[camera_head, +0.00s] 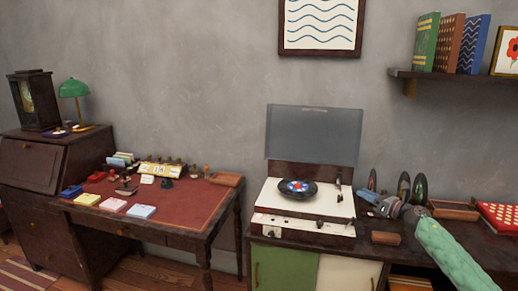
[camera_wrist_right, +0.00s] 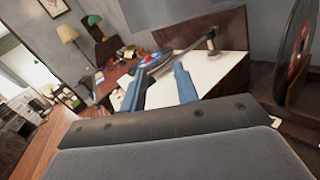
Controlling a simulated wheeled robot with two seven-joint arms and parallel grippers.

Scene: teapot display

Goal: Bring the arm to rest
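My right arm comes in from the lower right in the head view, in a green sleeve. Its gripper (camera_head: 370,202) is above the cabinet top, just right of the record player (camera_head: 270,222). In the right wrist view the two blue fingers of my right gripper (camera_wrist_right: 158,84) stand apart with nothing held between them. The record player's white deck (camera_wrist_right: 212,72) shows beyond them. A dark record with a blue and red label (camera_head: 298,188) lies on the deck in the head view. My left gripper is not in view.
The record player's lid (camera_head: 314,135) stands open. Upright records (camera_head: 404,187) are close behind my right gripper. A brown block (camera_head: 385,238) lies in front of it, and a red patterned box (camera_head: 500,216) stands farther right. A desk (camera_head: 180,215) with small items is at left.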

